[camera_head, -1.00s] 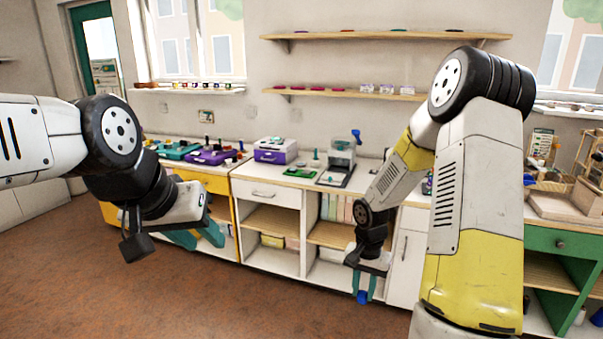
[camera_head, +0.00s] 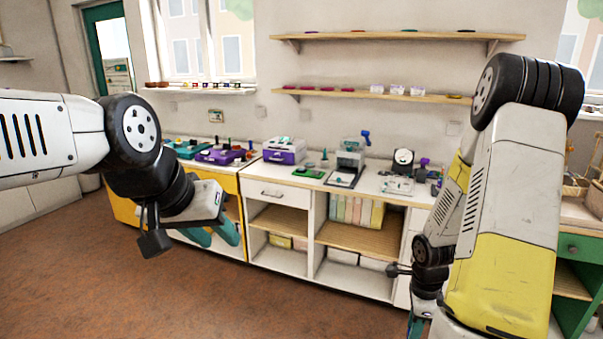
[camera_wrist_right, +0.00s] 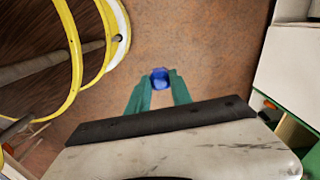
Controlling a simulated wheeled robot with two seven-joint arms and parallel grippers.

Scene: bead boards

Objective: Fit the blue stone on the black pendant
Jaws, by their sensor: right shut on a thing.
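The blue stone (camera_wrist_right: 160,78) shows in the right wrist view, between the tips of the two teal fingers of my right gripper (camera_wrist_right: 159,84). The gripper is shut on it, above the brown floor. In the head view only a bit of teal of my right gripper (camera_head: 415,326) shows at the bottom edge, and the stone is hidden there. My left gripper (camera_head: 212,235) has its teal fingers apart and nothing seen between them, in front of the yellow cabinet. I cannot pick out the black pendant among the small things on the counter.
A white counter (camera_head: 270,174) runs along the wall. On it stand a purple-and-white box (camera_head: 284,152), a green board (camera_head: 308,173), a grey press with a blue handle (camera_head: 351,157) and a round black stand (camera_head: 403,158). A green cabinet (camera_head: 572,246) is at right. Open floor lies in front.

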